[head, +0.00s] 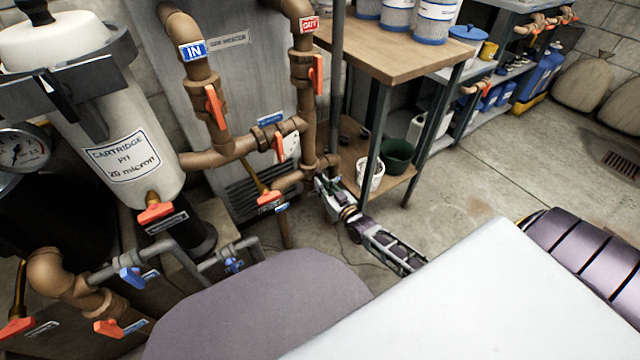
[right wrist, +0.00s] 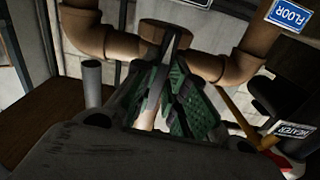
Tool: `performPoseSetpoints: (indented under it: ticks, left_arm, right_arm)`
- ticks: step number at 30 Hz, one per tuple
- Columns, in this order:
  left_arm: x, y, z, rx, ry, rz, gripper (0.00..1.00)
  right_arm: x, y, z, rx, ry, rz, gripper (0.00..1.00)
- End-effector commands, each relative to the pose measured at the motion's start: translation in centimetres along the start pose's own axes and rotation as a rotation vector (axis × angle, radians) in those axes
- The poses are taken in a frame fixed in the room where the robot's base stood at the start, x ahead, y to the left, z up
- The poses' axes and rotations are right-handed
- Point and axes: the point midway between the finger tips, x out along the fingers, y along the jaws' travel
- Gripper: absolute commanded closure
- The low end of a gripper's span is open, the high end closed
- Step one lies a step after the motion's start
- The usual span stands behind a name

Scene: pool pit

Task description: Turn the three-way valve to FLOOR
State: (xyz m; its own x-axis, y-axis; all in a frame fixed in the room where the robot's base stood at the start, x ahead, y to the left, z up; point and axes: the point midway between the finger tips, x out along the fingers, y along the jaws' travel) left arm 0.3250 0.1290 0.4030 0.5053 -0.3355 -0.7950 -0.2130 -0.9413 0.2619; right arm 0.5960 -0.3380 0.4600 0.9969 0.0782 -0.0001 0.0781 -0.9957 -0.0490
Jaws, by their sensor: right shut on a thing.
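The three-way valve (right wrist: 165,31) shows in the right wrist view as a brown tee body with pipes to both sides. A pale grey lever (right wrist: 168,68) runs down from it between the green finger pads of my right gripper (right wrist: 168,98). The gripper is shut on this lever. A blue FLOOR label (right wrist: 286,14) is at the upper right and a HEATER label (right wrist: 292,130) at the lower right. In the head view my right gripper (head: 328,188) is beside the lower pipe tee and hides the lever. My left gripper is not in view.
A wooden-topped bench (head: 405,52) with dark legs stands right of the gripper, with a white basket (head: 371,174) and green bucket (head: 397,155) on its lower shelf. Red-handled valves and brown pipes crowd the left. The cartridge filter (head: 120,140) stands far left. Open floor lies right.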

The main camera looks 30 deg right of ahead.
Motion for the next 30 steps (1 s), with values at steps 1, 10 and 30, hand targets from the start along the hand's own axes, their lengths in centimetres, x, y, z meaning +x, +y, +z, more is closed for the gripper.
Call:
performPoseSetpoints:
  ticks: [1, 10, 30]
  left_arm:
    - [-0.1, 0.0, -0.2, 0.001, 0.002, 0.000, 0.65]
    - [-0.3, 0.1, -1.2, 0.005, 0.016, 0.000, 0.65]
    - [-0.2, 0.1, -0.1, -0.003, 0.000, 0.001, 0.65]
  right_arm:
    - [0.0, -0.1, -0.1, 0.027, 0.000, -0.001, 1.00]
    - [0.0, 0.0, -0.1, 0.247, 0.000, -0.001, 1.00]
    - [0.0, 0.0, 0.0, 0.739, 0.001, -0.001, 1.00]
